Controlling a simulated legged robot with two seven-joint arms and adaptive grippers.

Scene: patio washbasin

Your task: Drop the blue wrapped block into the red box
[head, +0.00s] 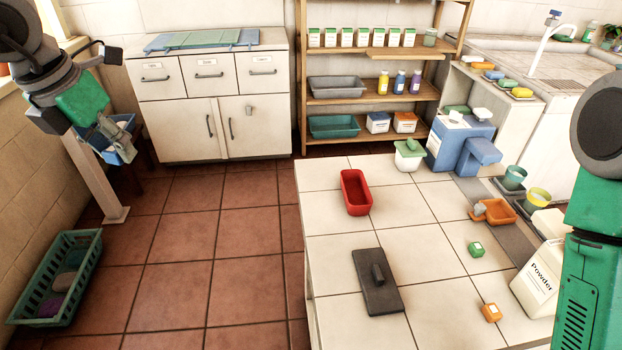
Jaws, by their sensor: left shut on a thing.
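The red box (358,210) is an open, oblong tray on the white tiled table, near its far left part. My left gripper (118,142) is at the far left, off the table and well away from the red box. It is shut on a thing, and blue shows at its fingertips. This fits the blue wrapped block, but a blue bin behind blends with it, so its outline is unclear. No blue wrapped block shows on the table. My right arm comes in at the right edge; its gripper is out of view.
A dark lidded plate (378,297), a green block (476,249), an orange block (492,313) and a powder carton (538,285) are on the table. A blue dispenser (447,150) stands at its back. A green crate (60,291) is on the floor. Floor lies between my left gripper and the table.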

